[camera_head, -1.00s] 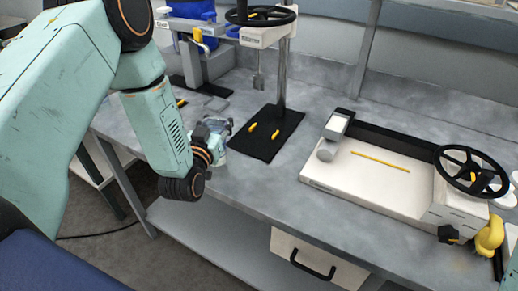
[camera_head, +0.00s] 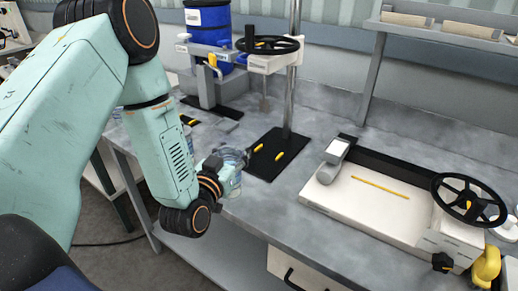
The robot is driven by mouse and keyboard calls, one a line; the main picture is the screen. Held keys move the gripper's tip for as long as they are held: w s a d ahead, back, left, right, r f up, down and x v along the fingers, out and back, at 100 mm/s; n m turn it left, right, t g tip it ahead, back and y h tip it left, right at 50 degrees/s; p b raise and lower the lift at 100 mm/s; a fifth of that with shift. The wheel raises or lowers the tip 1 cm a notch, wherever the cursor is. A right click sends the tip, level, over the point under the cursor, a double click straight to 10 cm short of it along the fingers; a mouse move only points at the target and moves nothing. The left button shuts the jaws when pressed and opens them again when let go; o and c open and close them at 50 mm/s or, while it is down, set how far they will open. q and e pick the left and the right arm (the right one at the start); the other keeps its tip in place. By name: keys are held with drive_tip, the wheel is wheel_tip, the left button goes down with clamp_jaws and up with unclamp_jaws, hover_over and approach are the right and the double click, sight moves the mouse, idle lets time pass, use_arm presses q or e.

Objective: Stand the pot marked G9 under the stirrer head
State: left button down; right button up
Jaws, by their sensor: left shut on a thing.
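The stirrer stand has a white head (camera_head: 272,63) on a steel post, with a black handwheel (camera_head: 267,44) and a small grey paddle (camera_head: 265,104) hanging below. Its black base plate (camera_head: 268,168) carries two yellow pieces and has no pot on it. My left gripper (camera_head: 238,164) is shut on a clear pot (camera_head: 232,183) just left of the base plate, near the bench's front edge. The gripper and wrist partly hide the pot. I cannot read a G9 mark on it, nor tell whether it touches the bench. My right gripper is not in view.
A second stand (camera_head: 206,92) with a blue drum (camera_head: 208,22) is behind to the left. A white machine bed (camera_head: 365,205) with a black handwheel (camera_head: 468,200) fills the right of the bench (camera_head: 245,210). A drawer (camera_head: 300,270) is below the front edge.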

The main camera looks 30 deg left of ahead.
use_arm(q)
drive_tip(key=w+f, duration=0.1)
drive_tip(key=w, duration=0.7)
drive_tip(key=w+a+f, duration=0.1)
drive_tip(key=w+f, duration=0.1)
drive_tip(key=w, duration=0.6)
drive_tip(key=shift+f, duration=0.25)
drive_tip(key=shift+d+f, duration=0.1)
drive_tip(key=shift+f, duration=0.05)
drive_tip(key=c, duration=1.1)
unclamp_jaws()
drive_tip(key=shift+a, duration=0.2)
drive_tip(key=o, duration=0.4)
drive_tip(key=shift+d, duration=0.15)
drive_tip(key=shift+o, duration=0.3)
